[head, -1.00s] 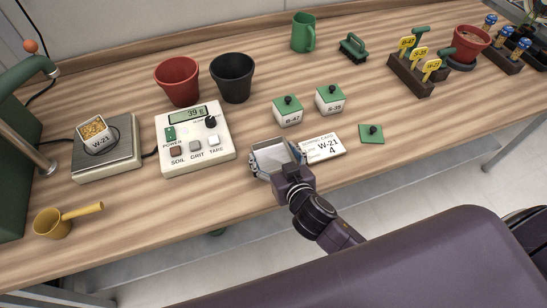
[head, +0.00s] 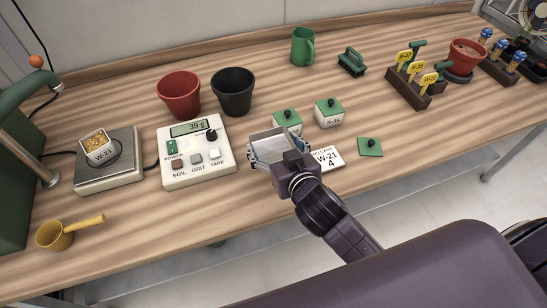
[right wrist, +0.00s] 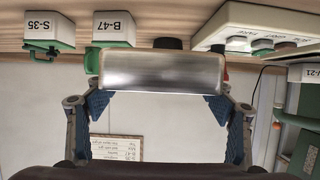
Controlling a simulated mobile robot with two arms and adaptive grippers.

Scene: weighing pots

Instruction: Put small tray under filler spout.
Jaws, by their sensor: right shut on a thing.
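The small tray, a shallow metallic pan (head: 268,148), is held in my right gripper (head: 283,152), above the table's front part. In the right wrist view the tray (right wrist: 162,72) spans between the two blue-padded fingers (right wrist: 160,106), which grip it at its ends. It looks empty in the head view. The green machine (head: 18,170) stands at the far left edge, with a curved green arm, an orange knob and a steel pipe (head: 40,172). I cannot tell which part is the spout outlet. My left gripper is not in view.
A control box (head: 198,165) reads 39 g. A yellow scoop (head: 55,238) lies front left. Red (head: 180,95) and black (head: 233,92) pots stand behind. Lidded boxes (head: 329,113) and a card (head: 327,158) lie right.

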